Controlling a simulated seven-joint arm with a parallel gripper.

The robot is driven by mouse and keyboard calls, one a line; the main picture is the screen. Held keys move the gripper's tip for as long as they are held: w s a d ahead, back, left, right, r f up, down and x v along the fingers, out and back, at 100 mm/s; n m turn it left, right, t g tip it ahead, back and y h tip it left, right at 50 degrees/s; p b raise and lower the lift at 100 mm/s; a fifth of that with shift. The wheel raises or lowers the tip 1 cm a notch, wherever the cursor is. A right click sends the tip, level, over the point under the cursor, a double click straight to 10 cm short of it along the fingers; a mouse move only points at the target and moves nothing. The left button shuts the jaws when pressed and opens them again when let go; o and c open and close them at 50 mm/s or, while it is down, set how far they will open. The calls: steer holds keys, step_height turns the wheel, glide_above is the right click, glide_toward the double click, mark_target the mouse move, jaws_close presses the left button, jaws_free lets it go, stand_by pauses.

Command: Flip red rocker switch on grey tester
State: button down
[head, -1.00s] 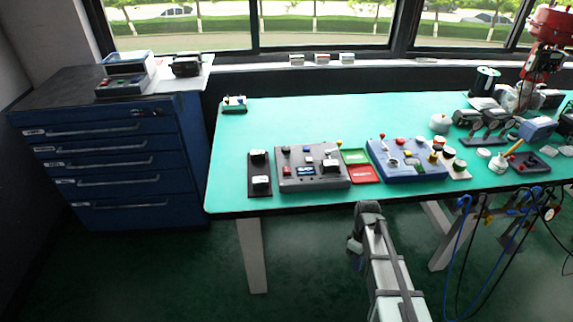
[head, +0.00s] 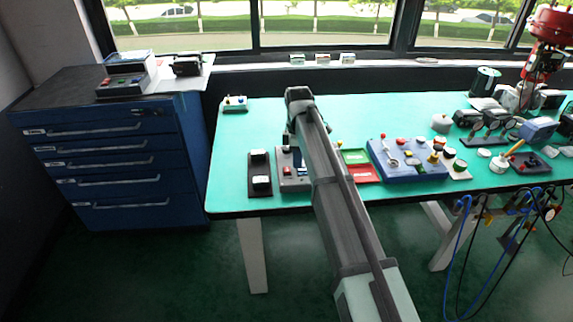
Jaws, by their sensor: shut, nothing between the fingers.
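The grey tester (head: 296,184) lies on the green bench, left of the bench's middle. Its left part shows, with a small red switch (head: 287,171) near the front left. I cannot tell which way the switch is tilted. My arm crosses in front of the tester and hides its right part, including most of the display. The end of my arm, with my gripper (head: 292,138), is over the tester's back edge in the picture. The gripper is shut and empty. Its fingertips are mostly hidden by the arm, and I cannot tell their height above the tester.
A black plate with two switches (head: 251,174) lies just left of the tester. Right of it are a green tray (head: 355,156), a red tray (head: 365,175) and a blue control box (head: 425,174) with raised knobs. The bench behind and to the left is mostly clear.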

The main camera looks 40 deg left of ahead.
step_height(320, 180, up, 8)
steer(key=n, duration=0.2)
glide_above(287, 171)
steer(key=shift+w+a+y, duration=0.15)
steer(key=shift+a+y, duration=0.15)
step_height(287, 171, down, 14)
steer(key=shift+d, duration=0.15)
stand_by(0.3)
steer(key=shift+s+d+f+t+y, duration=0.3)
steer(key=shift+s+f+t+y, duration=0.1)
steer(key=shift+t, duration=0.2)
steer(key=shift+w+f, duration=0.1)
steer(key=shift+a, duration=0.1)
